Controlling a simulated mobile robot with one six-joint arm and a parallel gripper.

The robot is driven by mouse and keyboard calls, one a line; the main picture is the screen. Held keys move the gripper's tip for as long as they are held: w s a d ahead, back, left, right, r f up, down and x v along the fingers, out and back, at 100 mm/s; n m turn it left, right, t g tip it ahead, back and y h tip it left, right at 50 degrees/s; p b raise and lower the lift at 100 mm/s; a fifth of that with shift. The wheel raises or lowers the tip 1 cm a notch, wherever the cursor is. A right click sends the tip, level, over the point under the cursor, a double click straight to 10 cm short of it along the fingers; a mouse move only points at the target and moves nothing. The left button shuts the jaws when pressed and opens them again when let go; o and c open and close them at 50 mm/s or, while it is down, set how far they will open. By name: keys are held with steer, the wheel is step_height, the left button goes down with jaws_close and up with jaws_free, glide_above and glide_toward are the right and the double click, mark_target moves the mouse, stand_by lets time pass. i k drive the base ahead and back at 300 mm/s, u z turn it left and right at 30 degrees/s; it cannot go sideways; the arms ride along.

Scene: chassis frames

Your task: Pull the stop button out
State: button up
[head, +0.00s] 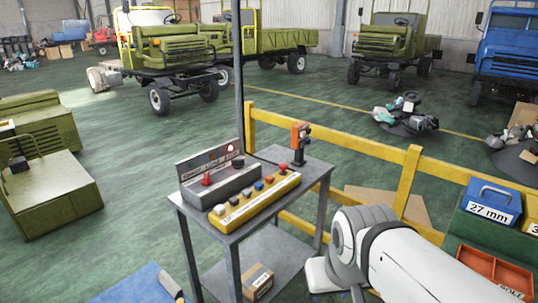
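A yellow button box (253,203) and a grey control box (222,186) with an upright back panel sit on a small grey metal table (241,223). The yellow box has a row of buttons in several colours, among them a red one (269,179). The grey box has a red knob (206,179) and a dark knob (238,161). I cannot tell for sure which red control is the stop button, or whether it is pressed in. My white arm shows at the lower right, right of the table. My gripper is not in view.
An orange and grey device (300,143) stands at the table's back right corner. A dark pole (239,75) rises behind the table. A yellow railing (405,178) runs behind and right. A cardboard box (257,281) lies on the lower shelf. A blue case (492,198) and orange bin (494,268) are at right.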

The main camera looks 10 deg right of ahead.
mark_target(284, 166)
steer(key=i, duration=1.4)
steer(key=z, duration=0.1)
